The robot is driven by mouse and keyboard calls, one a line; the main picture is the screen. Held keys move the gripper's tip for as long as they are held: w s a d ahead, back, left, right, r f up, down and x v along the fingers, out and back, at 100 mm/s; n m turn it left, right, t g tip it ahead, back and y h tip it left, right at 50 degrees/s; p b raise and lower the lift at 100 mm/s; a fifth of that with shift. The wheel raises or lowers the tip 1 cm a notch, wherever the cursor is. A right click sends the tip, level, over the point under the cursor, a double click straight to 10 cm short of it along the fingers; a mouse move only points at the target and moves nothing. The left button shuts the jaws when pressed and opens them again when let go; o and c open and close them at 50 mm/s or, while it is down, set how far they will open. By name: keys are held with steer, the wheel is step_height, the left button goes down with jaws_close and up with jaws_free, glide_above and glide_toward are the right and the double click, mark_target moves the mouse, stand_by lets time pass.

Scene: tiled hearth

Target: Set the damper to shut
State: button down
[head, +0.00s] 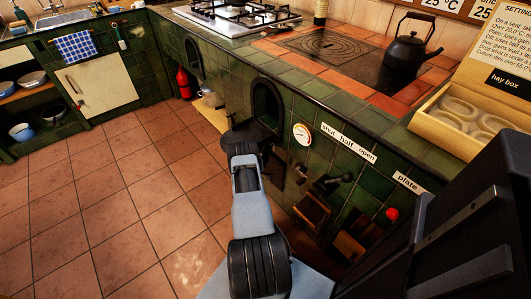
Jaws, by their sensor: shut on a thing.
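The damper's white label strip (347,141) reads "shut half open" from left to right on the green tiled front of the hearth. The dark damper handle (346,178) shows small below the strip; I cannot tell its exact setting. My arm reaches forward from the bottom middle and bends at a black joint.
A round gauge (302,134) sits left of the strip. A "plate" label (408,182) and a red knob (392,214) are to the right. An arched opening (267,102) is further left. A black kettle (407,52) stands on the hob. The tiled floor (130,190) at left is clear.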

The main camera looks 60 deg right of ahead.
steer(key=w+b, duration=0.1)
steer(key=w+d+b, duration=0.1)
steer(key=w, duration=0.1)
steer(key=shift+w+b, duration=0.25)
steer(key=shift+b, duration=0.05)
steer(key=c, duration=1)
jaws_free()
steer(key=p+v, duration=0.2)
steer(key=v, duration=1.1)
steer(key=shift+a+p, duration=0.3)
steer(key=shift+a, duration=0.05)
